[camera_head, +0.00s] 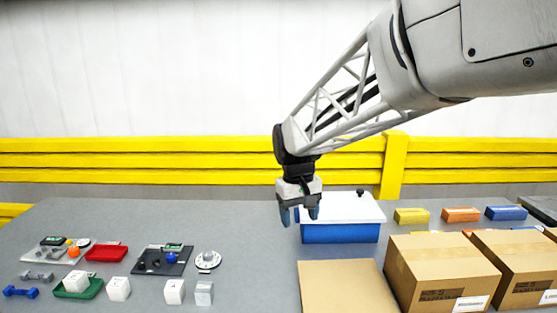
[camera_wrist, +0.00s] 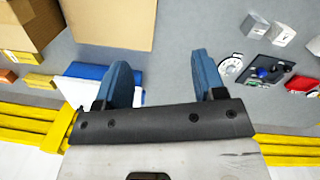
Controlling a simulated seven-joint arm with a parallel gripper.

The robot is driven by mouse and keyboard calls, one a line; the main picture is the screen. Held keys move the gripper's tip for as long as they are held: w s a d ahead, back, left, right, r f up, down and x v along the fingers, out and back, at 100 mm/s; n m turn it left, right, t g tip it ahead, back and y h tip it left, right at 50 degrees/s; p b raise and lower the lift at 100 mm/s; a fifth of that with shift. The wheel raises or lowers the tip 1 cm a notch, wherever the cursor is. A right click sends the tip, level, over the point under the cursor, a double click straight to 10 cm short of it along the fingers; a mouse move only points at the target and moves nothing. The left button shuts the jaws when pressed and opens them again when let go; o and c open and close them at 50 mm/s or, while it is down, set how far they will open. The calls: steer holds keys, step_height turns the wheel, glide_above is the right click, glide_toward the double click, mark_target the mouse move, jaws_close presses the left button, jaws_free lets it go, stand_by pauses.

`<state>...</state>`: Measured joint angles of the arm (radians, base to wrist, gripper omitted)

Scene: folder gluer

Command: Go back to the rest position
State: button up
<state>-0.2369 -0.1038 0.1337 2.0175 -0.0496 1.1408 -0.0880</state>
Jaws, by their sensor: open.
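My gripper (camera_head: 300,215) has blue fingers and hangs pointing down above the table, in front of the left end of a blue box with a white lid (camera_head: 340,210) in the head view. In the wrist view my gripper (camera_wrist: 160,80) shows its two blue fingers well apart, with bare grey table between them. It is open and holds nothing. In the wrist view the blue box (camera_wrist: 85,72) is partly hidden behind the left finger.
Cardboard boxes (camera_head: 440,270) and a flat cardboard piece (camera_head: 345,287) stand front right. Coloured blocks (camera_head: 460,215) are behind them. White cubes (camera_head: 175,291), a red tray (camera_head: 106,253) and a dark panel (camera_head: 160,262) lie left. A yellow rail (camera_head: 130,160) runs behind the table.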

steer(key=s+d+f+m+t, duration=0.1)
steer(key=s+d, duration=0.3)
steer(key=s, duration=0.5)
steer(key=s+d+f+m+t, duration=0.1)
steer(key=s+d, duration=0.4)
steer(key=s, duration=0.5)
steer(key=s+d+f+m+t, duration=0.1)
steer(key=s+d, duration=0.3)
steer(key=s, duration=0.5)
steer(key=shift+s+d+f+m, duration=0.15)
steer(key=shift+d+f+m, duration=0.1)
steer(key=shift+f+m, duration=0.25)
steer(key=shift+r, duration=0.1)
